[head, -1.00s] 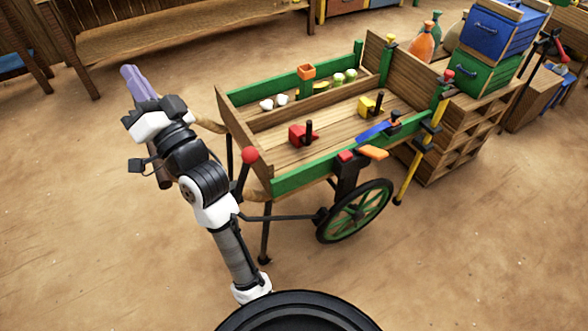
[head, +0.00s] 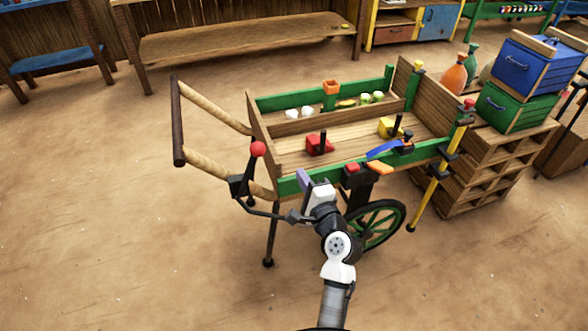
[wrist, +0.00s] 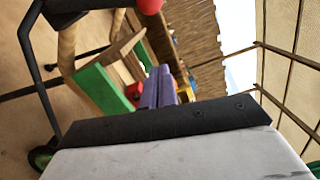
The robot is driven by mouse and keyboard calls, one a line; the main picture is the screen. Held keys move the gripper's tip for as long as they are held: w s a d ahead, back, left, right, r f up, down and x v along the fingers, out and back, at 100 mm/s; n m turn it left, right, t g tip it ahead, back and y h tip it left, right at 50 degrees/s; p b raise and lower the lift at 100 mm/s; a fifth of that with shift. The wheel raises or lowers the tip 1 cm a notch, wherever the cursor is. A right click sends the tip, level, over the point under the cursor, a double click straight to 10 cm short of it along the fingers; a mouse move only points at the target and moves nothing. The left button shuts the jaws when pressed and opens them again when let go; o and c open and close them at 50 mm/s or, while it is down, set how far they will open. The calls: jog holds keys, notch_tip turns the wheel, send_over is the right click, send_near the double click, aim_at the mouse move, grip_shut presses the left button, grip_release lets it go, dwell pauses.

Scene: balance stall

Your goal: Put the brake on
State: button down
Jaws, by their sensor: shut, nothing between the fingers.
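The cart (head: 290,186) has green side rails and a wooden bed. A dark lever with a red ball knob (head: 258,149) stands at its near left corner, leaning slightly right, with a rod running from its foot toward the wheel (head: 375,224). The red knob also shows at the top of the wrist view (wrist: 150,5). My gripper (head: 303,178) is shut and empty, its purple fingers in front of the near green rail, right of the lever and lower than the knob in the picture. The fingers (wrist: 160,90) also show in the wrist view. My arm hides part of the wheel.
The cart bed holds a red block (head: 319,144), a yellow block (head: 388,127) and small goods. Rope-wrapped handles with a dark crossbar (head: 178,122) stick out left. A yellow post (head: 424,203) and stacked crates (head: 515,110) stand right. The ground at left is clear.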

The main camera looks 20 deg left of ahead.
jog(key=w+a+p, duration=0.4)
jog(key=w+a, duration=0.1)
jog(key=a, duration=0.4)
jog(key=shift+w+a+r, duration=0.15)
jog(key=shift+a+r, duration=0.05)
jog(key=shift+r, duration=0.25)
jog(key=shift+r, duration=0.1)
